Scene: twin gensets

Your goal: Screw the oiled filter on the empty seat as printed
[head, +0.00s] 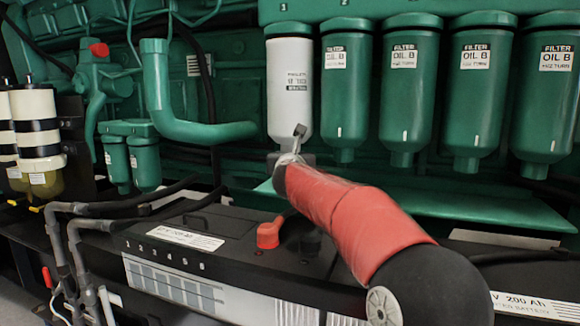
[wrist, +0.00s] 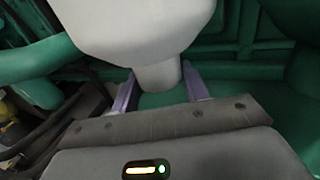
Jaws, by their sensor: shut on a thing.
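A white filter (head: 289,92) hangs upright under the first seat of the green filter head (head: 370,10), at the left end of the row. Its label is printed, too small to read fully.
Several green filters labelled OIL B (head: 403,90) hang close on the right. A green pipe (head: 195,128) curves close on the left. Below are a black battery (head: 200,245) with a red terminal cap (head: 268,235) and a green ledge (head: 480,205).

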